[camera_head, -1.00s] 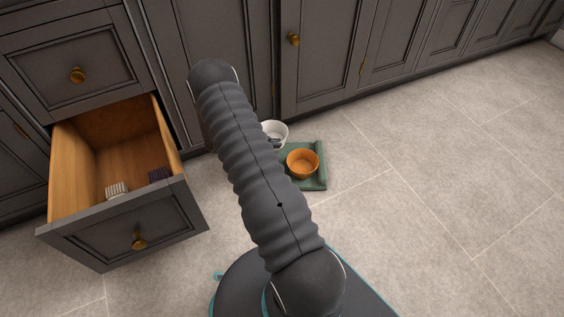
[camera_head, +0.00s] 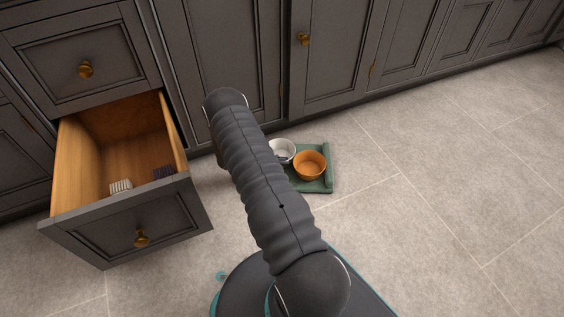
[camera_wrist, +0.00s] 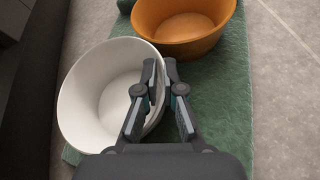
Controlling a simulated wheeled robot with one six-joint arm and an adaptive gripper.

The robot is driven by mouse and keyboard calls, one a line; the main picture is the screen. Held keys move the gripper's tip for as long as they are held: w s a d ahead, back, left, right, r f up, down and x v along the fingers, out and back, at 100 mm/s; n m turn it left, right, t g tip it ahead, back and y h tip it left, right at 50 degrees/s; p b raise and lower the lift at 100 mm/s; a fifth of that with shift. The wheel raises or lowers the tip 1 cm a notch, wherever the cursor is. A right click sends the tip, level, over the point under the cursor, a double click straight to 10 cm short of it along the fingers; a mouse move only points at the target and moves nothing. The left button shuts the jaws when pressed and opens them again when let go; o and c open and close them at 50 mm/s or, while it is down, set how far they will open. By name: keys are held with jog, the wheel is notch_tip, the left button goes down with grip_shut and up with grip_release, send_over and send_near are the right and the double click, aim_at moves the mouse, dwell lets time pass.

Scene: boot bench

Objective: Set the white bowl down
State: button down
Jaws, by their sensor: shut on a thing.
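The white bowl (camera_wrist: 97,90) is upright and empty at the left of the wrist view. My gripper (camera_wrist: 160,72) is shut on its right wall, with one finger inside the bowl and one outside. The bowl is over the left part of a green mat (camera_wrist: 222,105); I cannot tell whether its base touches the mat. In the head view, the white bowl (camera_head: 283,148) shows beside my arm, and the gripper is hidden there.
An orange bowl (camera_head: 309,164) stands on the mat right beside the white bowl. Dark cabinets (camera_head: 335,60) rise behind. An open drawer (camera_head: 95,205) at left holds a white brush (camera_head: 121,186) and a dark purple item (camera_head: 163,173). The tiled floor (camera_head: 440,190) at right is clear.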

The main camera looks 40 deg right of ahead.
jog(key=c, duration=1.3)
grip_release()
